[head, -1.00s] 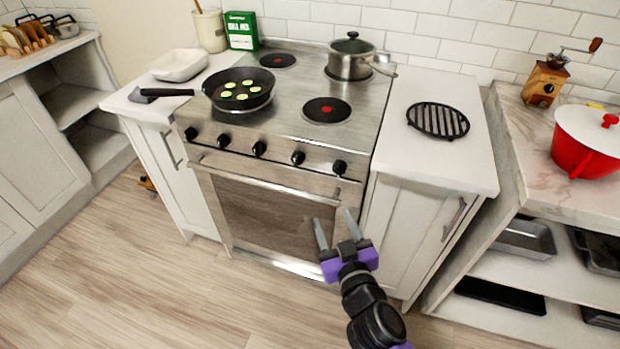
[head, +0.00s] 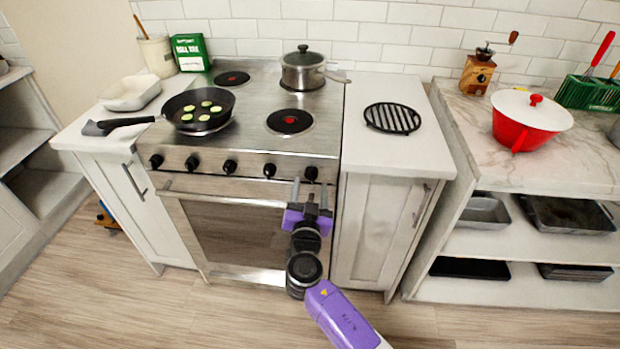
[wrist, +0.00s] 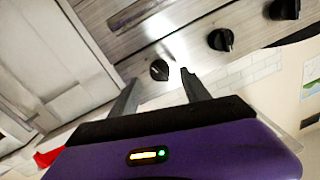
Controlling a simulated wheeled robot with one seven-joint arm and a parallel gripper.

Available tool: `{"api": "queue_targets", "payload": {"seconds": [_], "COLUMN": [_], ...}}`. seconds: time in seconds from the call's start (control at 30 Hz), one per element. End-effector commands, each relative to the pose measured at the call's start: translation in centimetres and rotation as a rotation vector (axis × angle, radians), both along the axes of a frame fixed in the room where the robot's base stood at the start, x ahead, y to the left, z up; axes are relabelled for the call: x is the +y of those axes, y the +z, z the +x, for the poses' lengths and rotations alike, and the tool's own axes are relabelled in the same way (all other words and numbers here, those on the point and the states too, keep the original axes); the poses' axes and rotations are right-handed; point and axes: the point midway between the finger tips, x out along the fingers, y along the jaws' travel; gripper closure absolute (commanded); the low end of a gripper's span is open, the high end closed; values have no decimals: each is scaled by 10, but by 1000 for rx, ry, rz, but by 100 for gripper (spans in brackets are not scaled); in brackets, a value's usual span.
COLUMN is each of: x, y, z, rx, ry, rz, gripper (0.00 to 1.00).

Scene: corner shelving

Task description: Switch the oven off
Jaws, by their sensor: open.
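The steel oven (head: 225,235) has a closed door with a long handle (head: 215,196). Several black knobs line the panel above it. The rightmost knob (head: 311,173) is just above my gripper (head: 310,187) in the head view. My purple gripper is open and empty, its two grey fingers pointing at the panel. In the wrist view, this knob (wrist: 159,70) lies just beyond and between the fingertips (wrist: 160,78), with no clear contact. Two more knobs, the nearer one (wrist: 220,39) among them, run to the right there. Which knob works the oven I cannot tell.
A pan (head: 198,112) with green slices and a lidded pot (head: 302,70) stand on the cooktop. A black trivet (head: 392,118) lies on the right counter. The oven door handle runs just below the knobs. The floor in front is clear.

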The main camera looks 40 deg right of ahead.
Motion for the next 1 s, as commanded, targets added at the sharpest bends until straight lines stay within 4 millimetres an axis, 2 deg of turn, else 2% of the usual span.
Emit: {"api": "queue_targets", "payload": {"seconds": [0.03,0.2,0.57,0.63,0.87,1.0], "x": [-7,-20,-26,-26,-26,-25], "y": [2,1,0,0,0,0], "z": [5,18,23,23,22,22], "rx": [1,1,1,1,1,3], "ry": [-3,-1,0,0,1,1], "rz": [-1,0,0,0,0,-1], "gripper": [45,45,45,53,98,100]}}
